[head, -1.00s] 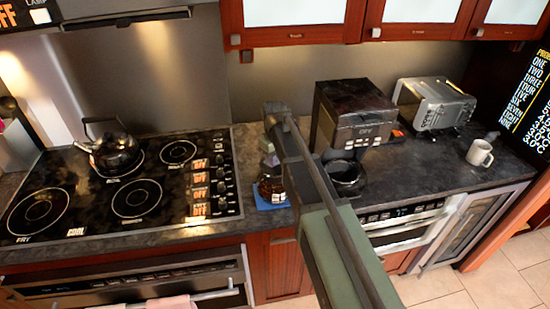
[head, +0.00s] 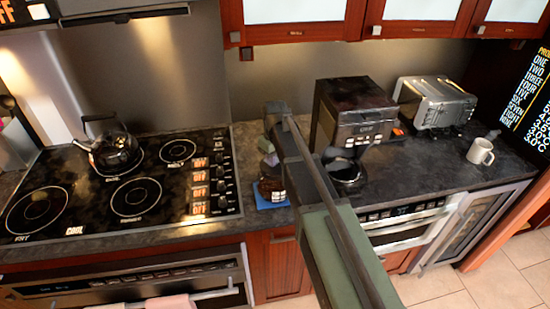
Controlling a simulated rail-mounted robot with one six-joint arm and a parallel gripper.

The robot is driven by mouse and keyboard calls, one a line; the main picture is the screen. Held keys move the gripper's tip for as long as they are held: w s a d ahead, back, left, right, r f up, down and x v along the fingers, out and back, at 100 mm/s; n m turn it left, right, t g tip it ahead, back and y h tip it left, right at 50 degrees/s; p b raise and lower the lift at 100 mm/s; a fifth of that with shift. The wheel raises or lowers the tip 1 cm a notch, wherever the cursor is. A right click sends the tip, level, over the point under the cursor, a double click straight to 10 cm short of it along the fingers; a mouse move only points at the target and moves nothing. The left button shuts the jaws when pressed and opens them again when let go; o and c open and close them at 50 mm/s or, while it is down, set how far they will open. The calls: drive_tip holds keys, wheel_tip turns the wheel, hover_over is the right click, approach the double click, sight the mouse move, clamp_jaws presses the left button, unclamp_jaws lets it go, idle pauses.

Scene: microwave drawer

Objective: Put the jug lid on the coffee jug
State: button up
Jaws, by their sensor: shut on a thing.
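The cooktop (head: 75,190) with a kettle (head: 114,148) is on the left. Wooden cabinets (head: 300,18) hang above.

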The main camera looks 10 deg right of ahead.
drive_tip(key=o, duration=1.3)
drive_tip(key=shift+r, duration=0.1)
wheel_tip(320, 180, up, 7)
drive_tip(key=p, duration=0.7)
drive_tip(key=s+f+m+b, duration=0.2)
drive_tip(key=s+f+b, duration=0.2)
drive_tip(key=s, duration=0.3)
drive_tip(key=s+f+m+b, duration=0.1)
drive_tip(key=s+f+b, duration=0.3)
drive_tip(key=s, duration=0.4)
drive_tip(key=s+f+m+b, duration=0.2)
drive_tip(key=s+f+b, duration=0.2)
drive_tip(key=s, duration=0.3)
drive_tip(key=shift+s+f+m, duration=0.15)
drive_tip(key=shift+f+m, duration=0.05)
drive_tip(key=shift+m, duration=0.1)
